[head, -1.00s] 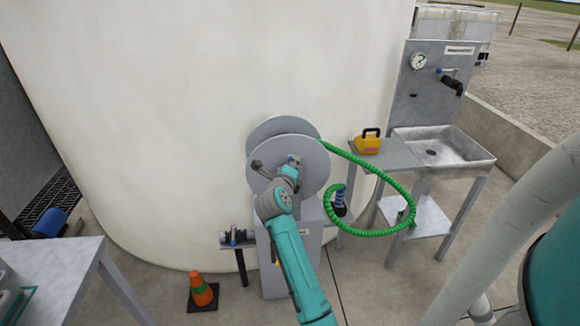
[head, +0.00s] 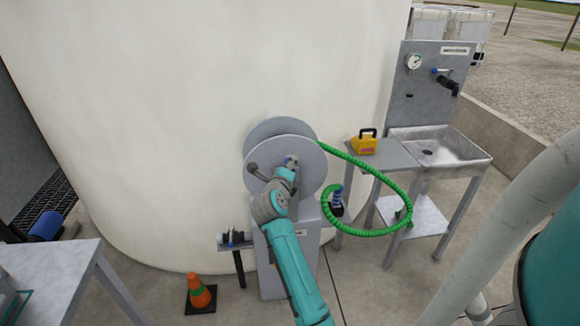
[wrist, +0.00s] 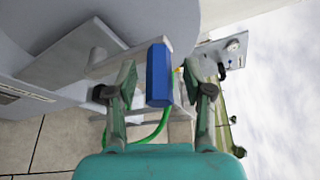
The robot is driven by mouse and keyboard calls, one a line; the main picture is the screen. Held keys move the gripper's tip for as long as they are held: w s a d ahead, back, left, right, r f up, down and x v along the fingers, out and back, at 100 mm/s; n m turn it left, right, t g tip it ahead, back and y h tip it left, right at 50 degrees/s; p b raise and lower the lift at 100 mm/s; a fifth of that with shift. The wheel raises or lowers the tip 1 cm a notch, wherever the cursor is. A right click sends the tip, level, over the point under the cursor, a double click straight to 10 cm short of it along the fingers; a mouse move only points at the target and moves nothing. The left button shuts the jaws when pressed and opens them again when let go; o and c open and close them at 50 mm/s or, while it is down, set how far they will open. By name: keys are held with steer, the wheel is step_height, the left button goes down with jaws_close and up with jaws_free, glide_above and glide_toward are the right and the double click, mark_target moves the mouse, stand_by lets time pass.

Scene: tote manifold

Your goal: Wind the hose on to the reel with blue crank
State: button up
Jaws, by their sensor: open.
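The grey reel (head: 312,165) stands in front of the big white tank. The green hose (head: 375,165) leaves its right side and loops down and back toward the reel stand. The blue crank handle (wrist: 158,75) shows in the wrist view on a grey crank arm (wrist: 120,62). In the head view only a bit of blue (head: 291,161) shows at the reel's face. My gripper (wrist: 160,80) is open, with one finger on each side of the blue handle. I see gaps between the handle and the fingers.
A yellow case (head: 365,143) sits on the side table (head: 398,157) beside a metal sink (head: 440,146). An orange cone (head: 199,291) stands on the floor at the reel stand's left. A grey table (head: 55,265) fills the lower left.

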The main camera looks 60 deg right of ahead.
steer(key=v, duration=1.1)
